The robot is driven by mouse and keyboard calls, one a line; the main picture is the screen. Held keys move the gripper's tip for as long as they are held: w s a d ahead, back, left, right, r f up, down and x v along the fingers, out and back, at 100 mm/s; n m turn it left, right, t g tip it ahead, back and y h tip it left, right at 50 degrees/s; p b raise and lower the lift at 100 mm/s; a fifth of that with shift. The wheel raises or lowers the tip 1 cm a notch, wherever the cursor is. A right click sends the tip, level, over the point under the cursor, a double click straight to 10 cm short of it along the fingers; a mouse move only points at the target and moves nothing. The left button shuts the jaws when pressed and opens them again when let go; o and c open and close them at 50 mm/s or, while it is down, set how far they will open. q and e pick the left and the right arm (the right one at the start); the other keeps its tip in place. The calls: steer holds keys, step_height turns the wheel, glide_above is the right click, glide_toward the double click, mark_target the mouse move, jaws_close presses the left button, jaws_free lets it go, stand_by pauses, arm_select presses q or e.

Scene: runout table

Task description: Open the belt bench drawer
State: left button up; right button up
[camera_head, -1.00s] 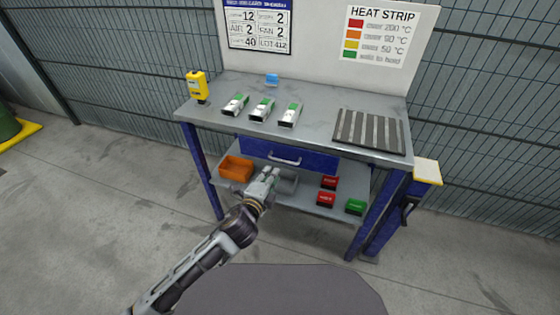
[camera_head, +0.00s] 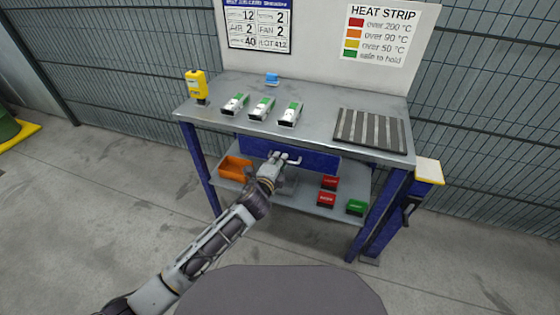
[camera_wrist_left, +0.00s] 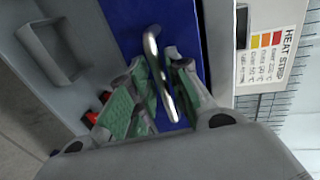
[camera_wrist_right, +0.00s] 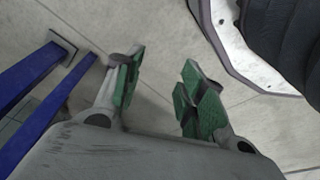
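The blue drawer (camera_head: 318,161) sits under the bench top (camera_head: 305,128) and looks shut. Its silver bar handle (camera_head: 294,161) is partly covered by my left gripper (camera_head: 277,157) in the head view. In the left wrist view the handle (camera_wrist_left: 158,70) runs between the two green-padded fingers of my left gripper (camera_wrist_left: 155,98), which are spread apart. I cannot tell whether either finger touches the handle. My right gripper (camera_wrist_right: 158,85) is open and empty above the floor in the right wrist view, and it is out of the head view.
On the lower shelf are an orange bin (camera_head: 235,168), red blocks (camera_head: 326,199) and a green block (camera_head: 356,207). The top holds a yellow device (camera_head: 197,85), several green-and-white parts (camera_head: 263,108) and a ribbed mat (camera_head: 370,131). The floor in front is clear.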

arm_select(q)
steer(key=shift+w+d+f, duration=0.1)
steer(key=shift+w+d, duration=0.1)
steer(key=shift+w, duration=0.25)
jaws_close()
